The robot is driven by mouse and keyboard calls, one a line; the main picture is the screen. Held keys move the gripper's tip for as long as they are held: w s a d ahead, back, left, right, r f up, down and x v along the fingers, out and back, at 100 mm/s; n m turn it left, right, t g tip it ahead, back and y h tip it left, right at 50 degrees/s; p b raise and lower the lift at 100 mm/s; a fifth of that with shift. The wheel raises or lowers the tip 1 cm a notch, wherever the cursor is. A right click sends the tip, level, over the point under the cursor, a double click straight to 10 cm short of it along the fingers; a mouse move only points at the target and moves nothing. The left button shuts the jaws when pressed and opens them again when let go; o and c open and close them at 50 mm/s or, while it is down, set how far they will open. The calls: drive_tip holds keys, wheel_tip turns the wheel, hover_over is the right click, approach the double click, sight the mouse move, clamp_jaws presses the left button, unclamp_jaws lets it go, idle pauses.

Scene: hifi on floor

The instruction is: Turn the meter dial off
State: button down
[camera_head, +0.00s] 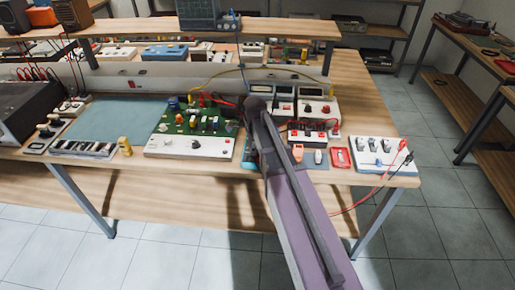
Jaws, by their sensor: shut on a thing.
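My arm reaches from the lower right over the workbench and bends down at its far end. My gripper (251,151) shows only in part beside the arm, low over the front of the bench. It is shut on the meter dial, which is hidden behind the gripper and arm. A teal-edged thing (248,166), seemingly the meter, lies directly under the gripper at the right end of the green circuit board. Its face and the dial's setting cannot be seen.
The green circuit board (197,122) with a white front panel is left of my gripper. An orange handheld device (298,152), a red item (340,157) and a white switch box (383,155) with leads stand to the right. A blue-grey mat (118,119) is bare.

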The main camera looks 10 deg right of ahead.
drive_tip(key=n, duration=0.4)
drive_tip(key=shift+a, duration=0.1)
drive_tip(key=n, duration=0.4)
drive_tip(key=shift+n, duration=0.3)
drive_tip(key=n, duration=0.4)
drive_tip(key=shift+n, duration=0.3)
drive_tip(key=n, duration=0.4)
drive_tip(key=shift+s, duration=0.1)
drive_tip(key=n, duration=0.8)
drive_tip(key=shift+n, duration=0.3)
drive_tip(key=n, duration=0.4)
drive_tip(key=shift+n, duration=2.3)
